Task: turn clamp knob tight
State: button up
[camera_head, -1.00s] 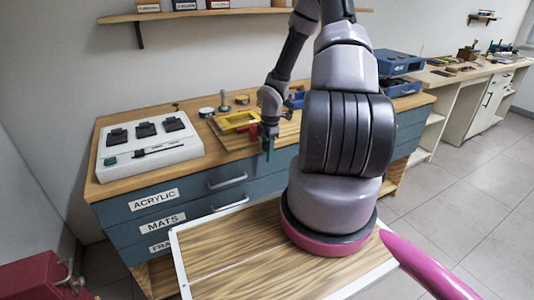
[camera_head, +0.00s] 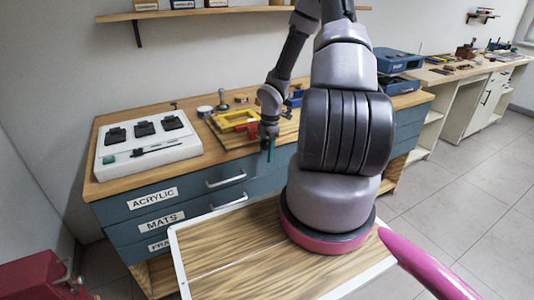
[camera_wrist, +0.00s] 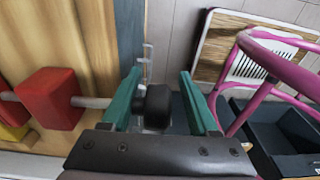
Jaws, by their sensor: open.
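In the wrist view, the black clamp knob (camera_wrist: 157,104) sits between the two green fingers of my gripper (camera_wrist: 161,92). The fingers are open, with visible space around the knob. A grey rod (camera_wrist: 92,102) runs from the clamp's red block (camera_wrist: 50,97) towards the knob and passes behind the left finger. The knob cannot be made out there.
Blue drawers with handles (camera_head: 226,179) lie below the bench edge.

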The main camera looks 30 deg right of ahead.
jog(key=shift+w+r, duration=0.1)
jog(key=r, duration=0.7)
jog(key=d+r, duration=0.1)
jog(key=r, duration=0.2)
jog(key=shift+r, duration=0.3)
jog(key=shift+r, duration=0.15)
jog(key=s+a+r+m+t+h, duration=0.1)
jog(key=s+a+r+m, duration=0.15)
jog(key=r+m, duration=0.6)
jog(key=s+a+r+m+t+h, duration=0.1)
jog(key=s+a+r+m+h, duration=0.2)
jog(key=r, duration=1)
jog(key=s+a+r+m+t+y, duration=0.2)
jog(key=s+a+r+m, duration=0.2)
jog(key=s+r, duration=0.3)
jog(key=s+a+r+m+t+y, duration=0.3)
jog(key=s+a+r+m, duration=0.1)
jog(key=s+r+m, duration=0.3)
jog(key=shift+a+r, duration=0.15)
jog(key=shift+a, duration=0.15)
